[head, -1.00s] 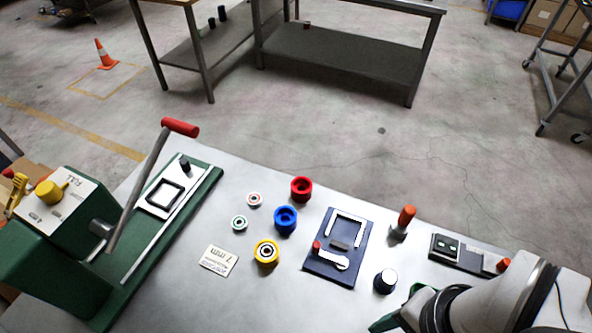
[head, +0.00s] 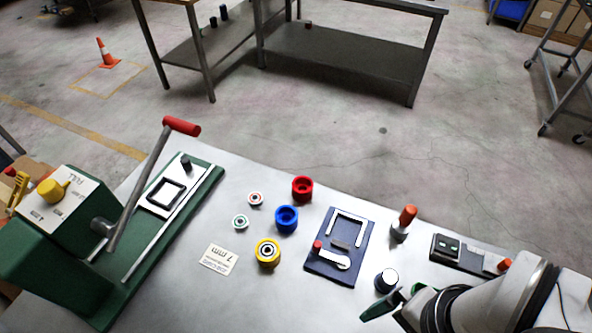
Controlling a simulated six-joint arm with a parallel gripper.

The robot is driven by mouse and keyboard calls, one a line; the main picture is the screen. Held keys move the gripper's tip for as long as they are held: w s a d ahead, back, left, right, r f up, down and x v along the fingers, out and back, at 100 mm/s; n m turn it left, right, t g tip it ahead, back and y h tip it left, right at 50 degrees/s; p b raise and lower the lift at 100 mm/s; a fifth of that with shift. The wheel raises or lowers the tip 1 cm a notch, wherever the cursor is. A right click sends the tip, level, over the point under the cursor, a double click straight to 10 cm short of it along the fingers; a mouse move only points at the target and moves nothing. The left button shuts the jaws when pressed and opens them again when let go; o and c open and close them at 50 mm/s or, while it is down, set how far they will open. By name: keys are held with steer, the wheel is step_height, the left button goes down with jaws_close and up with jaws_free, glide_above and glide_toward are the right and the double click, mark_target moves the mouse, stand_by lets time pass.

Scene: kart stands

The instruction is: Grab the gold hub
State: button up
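The gold hub (head: 267,258) is a yellow-gold round part with a dark and silver bearing-like centre. It sits upright on the grey bench in front of the blue hub (head: 286,219), and nothing covers it. My gripper (head: 395,300) is at the lower right, with green fingers showing beside the dark knob. It is well to the right of the gold hub and does not touch it. The fingers look apart, with nothing seen between them; part of the gripper is hidden behind my wrist.
A red hub (head: 302,188) and two small bearings (head: 240,222) stand near the blue hub. A dark blue fixture plate (head: 325,268) lies between the gold hub and my gripper, with a dark knob (head: 386,281) beside it. A green lever press (head: 75,250) stands left, beyond a 7 mm card (head: 219,259).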

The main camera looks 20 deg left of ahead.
steer(key=n, duration=0.1)
steer(key=n+t+h, duration=0.8)
steer(key=n+t, duration=0.1)
steer(key=n, duration=2.2)
glide_toward(263, 255)
steer(key=d+r, duration=0.5)
steer(key=d, duration=0.4)
steer(key=s+a+f+n+t+y, duration=0.3)
steer(key=s+a+f+n+y, duration=0.15)
steer(key=a+n, duration=0.25)
steer(key=shift+h, duration=0.35)
steer(key=x, duration=1.5)
steer(key=shift+s+d+r, duration=0.1)
steer(key=shift+d, duration=0.15)
jaws_close()
